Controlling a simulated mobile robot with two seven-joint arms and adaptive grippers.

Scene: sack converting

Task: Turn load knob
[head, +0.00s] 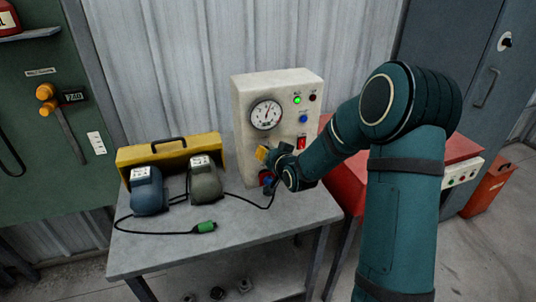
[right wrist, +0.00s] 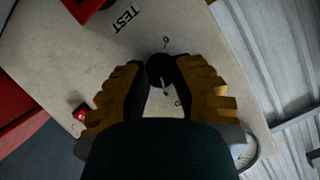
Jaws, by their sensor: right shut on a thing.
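The load knob (right wrist: 161,68) is small, round and black, on the cream face of the test box (head: 240,89). In the right wrist view it sits between the two yellow-padded fingers of my right gripper (right wrist: 160,75), which is shut on it. A small mark and printed digits show around the knob. In the head view my right gripper (head: 268,156) is at the lower front of the box, and the knob is hidden behind it. My left gripper is not in view.
The box has a gauge (head: 266,114), a green lamp (head: 297,100), a blue button (head: 303,119) and a red switch (head: 301,143). Two motors, one blue (head: 148,192) and one olive (head: 206,183), stand left on the grey table (head: 240,238). A cable with a green plug (head: 207,227) lies in front.

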